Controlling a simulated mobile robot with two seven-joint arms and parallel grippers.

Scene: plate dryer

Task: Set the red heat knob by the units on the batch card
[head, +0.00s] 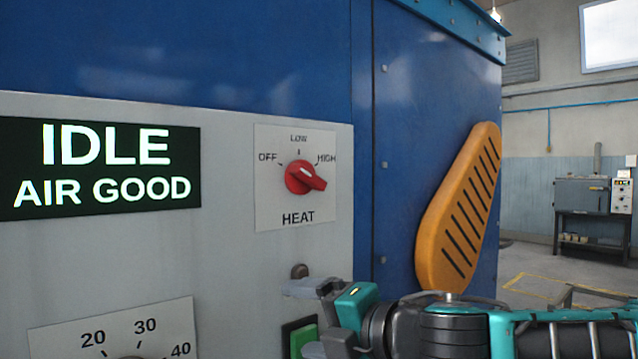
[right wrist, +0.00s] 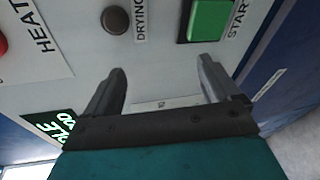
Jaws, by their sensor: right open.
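The red heat knob (head: 298,178) sits on a white HEAT plate (head: 270,213) marked OFF, LOW and HIGH. Its raised bar runs from upper left to lower right, with a short white mark on it. A sliver of the knob shows at the left edge of the right wrist view (right wrist: 3,44). My right gripper (head: 308,318) is open and empty, below the knob and close to the panel. In the right wrist view its two fingers (right wrist: 160,82) are spread in front of the panel. My left gripper is not in view. No batch card shows.
The panel has a green START button (right wrist: 209,20), a dark round DRYING lamp (right wrist: 115,20), a display (head: 100,168) reading IDLE, AIR GOOD, and a numbered dial plate (head: 60,340). An orange slotted guard (head: 460,215) stands out at the right. Open floor lies beyond it.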

